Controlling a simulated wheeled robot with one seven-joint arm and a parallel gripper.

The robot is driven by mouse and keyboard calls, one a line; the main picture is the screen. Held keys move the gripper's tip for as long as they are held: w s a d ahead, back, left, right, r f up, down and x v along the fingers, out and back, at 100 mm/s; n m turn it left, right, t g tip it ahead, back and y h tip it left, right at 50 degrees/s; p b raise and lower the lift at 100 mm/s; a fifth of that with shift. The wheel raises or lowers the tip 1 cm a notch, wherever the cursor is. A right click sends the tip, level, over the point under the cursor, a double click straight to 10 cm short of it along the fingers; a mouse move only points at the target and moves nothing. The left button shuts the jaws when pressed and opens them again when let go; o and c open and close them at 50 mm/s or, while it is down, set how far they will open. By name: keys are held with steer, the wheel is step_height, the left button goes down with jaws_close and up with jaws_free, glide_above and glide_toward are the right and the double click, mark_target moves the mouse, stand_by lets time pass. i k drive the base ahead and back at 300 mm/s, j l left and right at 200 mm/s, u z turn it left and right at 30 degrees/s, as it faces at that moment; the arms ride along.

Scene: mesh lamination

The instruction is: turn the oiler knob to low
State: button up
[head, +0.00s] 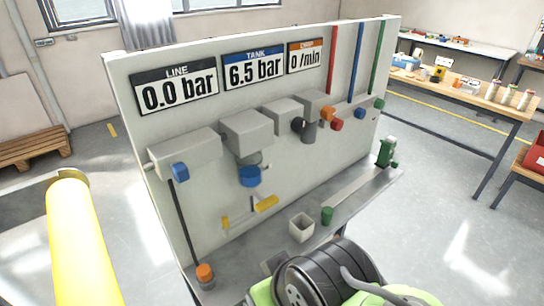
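A pale upright panel (120,75) carries grey blocks and coloured knobs. An orange knob (327,113) sits on the right-hand grey block (314,102), above a red knob (337,125). Its colour matches the orange header of the display reading 0 /min (306,57). I cannot read any low mark or the knob's setting. No gripper fingers can be made out in the head view, and nothing is seen touching the knob.
Other displays read 0.0 bar (178,92) and 6.5 bar (254,70). A workbench (490,108) stands at right.

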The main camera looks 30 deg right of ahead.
mark_target(328, 113)
steer(key=z, duration=1.05)
